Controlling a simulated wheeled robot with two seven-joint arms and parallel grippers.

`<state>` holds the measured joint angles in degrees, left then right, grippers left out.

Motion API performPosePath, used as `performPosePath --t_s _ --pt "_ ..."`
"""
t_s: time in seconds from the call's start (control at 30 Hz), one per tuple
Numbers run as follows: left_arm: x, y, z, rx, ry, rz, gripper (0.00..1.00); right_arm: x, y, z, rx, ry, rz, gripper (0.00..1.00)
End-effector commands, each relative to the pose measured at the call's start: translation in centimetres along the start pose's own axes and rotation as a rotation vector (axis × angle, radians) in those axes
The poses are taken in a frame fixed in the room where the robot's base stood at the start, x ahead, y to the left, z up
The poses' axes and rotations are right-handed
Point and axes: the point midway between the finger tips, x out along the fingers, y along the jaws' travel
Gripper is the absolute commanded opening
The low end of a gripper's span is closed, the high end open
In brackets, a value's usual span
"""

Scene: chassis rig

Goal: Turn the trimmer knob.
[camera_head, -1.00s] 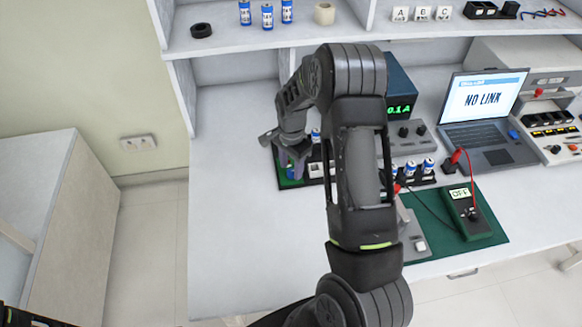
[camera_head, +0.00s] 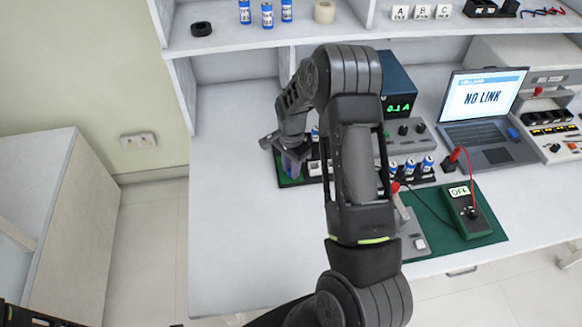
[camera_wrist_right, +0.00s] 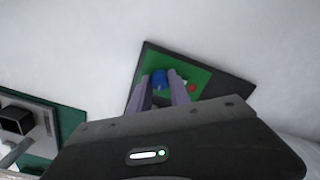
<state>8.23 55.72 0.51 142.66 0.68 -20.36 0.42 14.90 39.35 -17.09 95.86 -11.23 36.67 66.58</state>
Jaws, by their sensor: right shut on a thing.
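The trimmer knob looks to be the small blue part (camera_wrist_right: 160,77) on a green board (camera_wrist_right: 205,77) with a dark edge in the right wrist view. My right gripper (camera_wrist_right: 158,92) has its two purple-grey fingers on either side of this blue part and is shut on it. A small red part (camera_wrist_right: 192,88) sits on the board just right of the fingers. In the head view my right gripper (camera_head: 292,166) reaches down onto the green board (camera_head: 286,183), and it hides the knob there. The knob's angle cannot be told. My left gripper is not in view.
Right of the board stand several blue-white cells (camera_head: 410,168), a box with a green readout (camera_head: 400,105), a laptop (camera_head: 483,100) reading "NO LINK" and a green meter (camera_head: 468,212) on a mat. The bench's left part (camera_head: 230,200) is clear. A shelf (camera_head: 220,40) runs above.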

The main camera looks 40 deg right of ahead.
Motion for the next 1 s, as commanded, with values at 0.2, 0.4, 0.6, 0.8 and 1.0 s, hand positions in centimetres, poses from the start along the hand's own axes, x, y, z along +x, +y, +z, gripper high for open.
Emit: performPosePath --t_s 0.2,0.4,0.6,0.8,1.0 --pt "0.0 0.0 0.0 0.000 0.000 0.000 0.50 0.0 0.0 0.0 0.000 0.000 0.000 0.00" --pt "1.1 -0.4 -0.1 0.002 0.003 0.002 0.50 0.4 -0.1 0.0 -0.068 0.000 -0.003 0.00" --pt "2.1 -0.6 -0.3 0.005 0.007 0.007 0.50 0.1 -0.1 0.0 -0.207 -0.001 -0.003 0.00" --pt "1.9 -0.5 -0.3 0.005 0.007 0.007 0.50 -0.1 0.0 0.0 -0.211 -0.002 -0.001 0.00" --pt "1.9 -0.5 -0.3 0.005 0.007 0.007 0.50 0.0 0.0 0.0 -0.210 -0.002 -0.001 0.35"
